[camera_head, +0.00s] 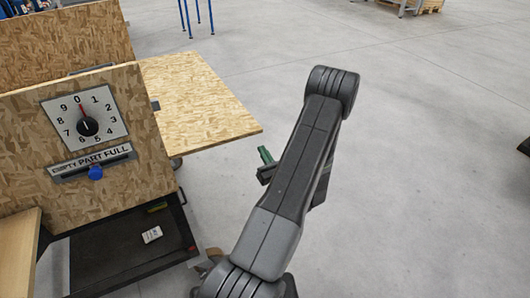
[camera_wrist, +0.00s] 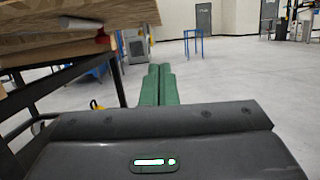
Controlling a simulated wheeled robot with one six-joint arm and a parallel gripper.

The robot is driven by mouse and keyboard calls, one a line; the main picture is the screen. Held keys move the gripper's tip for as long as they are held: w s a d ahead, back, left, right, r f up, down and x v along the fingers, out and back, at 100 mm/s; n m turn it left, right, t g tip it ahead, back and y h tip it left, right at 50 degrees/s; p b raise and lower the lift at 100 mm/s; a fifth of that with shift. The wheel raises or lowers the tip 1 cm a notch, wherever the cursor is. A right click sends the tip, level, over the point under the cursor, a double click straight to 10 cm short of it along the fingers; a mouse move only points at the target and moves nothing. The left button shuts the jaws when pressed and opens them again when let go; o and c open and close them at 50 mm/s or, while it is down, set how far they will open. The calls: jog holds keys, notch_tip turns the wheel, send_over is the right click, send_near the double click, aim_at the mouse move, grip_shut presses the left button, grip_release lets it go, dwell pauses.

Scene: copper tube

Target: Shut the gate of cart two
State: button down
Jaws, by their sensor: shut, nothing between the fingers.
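A cart with chipboard walls stands at the left in the head view. Its upright front panel (camera_head: 150,135) carries a numbered dial (camera_head: 88,127) and an EMPTY/PART/FULL slider strip (camera_head: 93,162) with a blue knob (camera_head: 96,173). A chipboard panel (camera_head: 195,100), which looks like an open gate, lies flat and sticks out to the right. I cannot read a cart number. My gripper (camera_head: 265,155) is right of and below that panel's near corner, apparently apart from it. In the wrist view its green fingers (camera_wrist: 159,85) are together and empty, with a wooden board edge (camera_wrist: 60,45) at upper left.
A black lower shelf (camera_head: 120,250) with a small white label (camera_head: 152,235) is under the front panel. Another chipboard wall (camera_head: 65,45) stands behind. A blue-legged stand (camera_head: 197,15) is far back. Grey floor (camera_head: 430,130) to the right is clear.

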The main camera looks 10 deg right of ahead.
aim_at(256, 129)
jog(key=shift+w+a+r, duration=0.3)
jog(key=shift+w+r, duration=0.65)
jog(key=shift+w, duration=0.05)
jog(key=shift+w+a+r, duration=0.3)
jog(key=shift+w+r, duration=0.65)
jog(key=shift+w, duration=0.05)
jog(key=shift+w+a+r, duration=0.3)
jog(key=shift+w+r, duration=0.65)
jog(key=shift+w, duration=0.05)
jog(key=shift+r, duration=0.1)
